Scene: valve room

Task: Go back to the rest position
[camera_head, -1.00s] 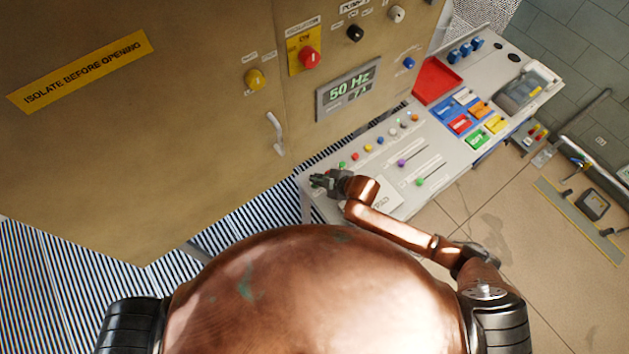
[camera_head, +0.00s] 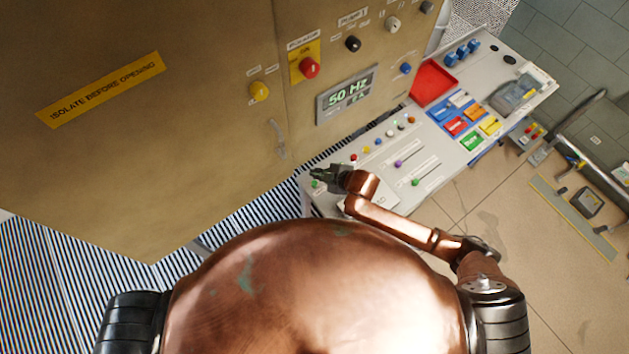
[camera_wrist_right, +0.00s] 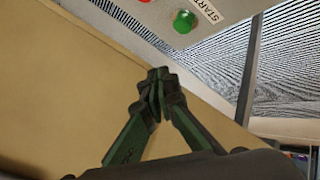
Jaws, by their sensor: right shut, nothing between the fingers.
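My right gripper (camera_head: 318,177) is at the near left end of the sloping control desk (camera_head: 432,193), close to the tan cabinet (camera_head: 190,150). Its green fingers are shut with nothing between them; they also show in the right wrist view (camera_wrist_right: 157,84). In that view a green button (camera_wrist_right: 184,21) with a START label is beyond the fingertips, apart from them. My left gripper is not in view.
The desk holds a red tray (camera_head: 433,82), coloured blocks and sliders.

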